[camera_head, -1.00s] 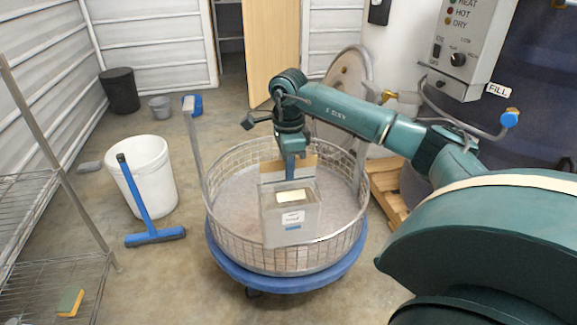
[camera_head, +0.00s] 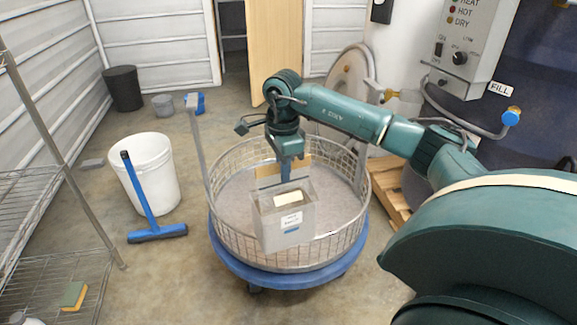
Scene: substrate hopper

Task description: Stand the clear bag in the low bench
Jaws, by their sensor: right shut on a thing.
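The bag hangs slightly tilted over the front part of a round wire basket (camera_head: 340,231). I cannot tell whether it touches the basket. I cannot make out a low bench. My left gripper is not in view.
The basket sits on a blue wheeled dolly (camera_head: 300,283) with an upright handle. A white bucket (camera_head: 150,185) and blue squeegee (camera_head: 140,200) are at left, beside a wire rack (camera_head: 45,255). A wooden pallet (camera_head: 388,190) and control box (camera_head: 462,45) are at right.

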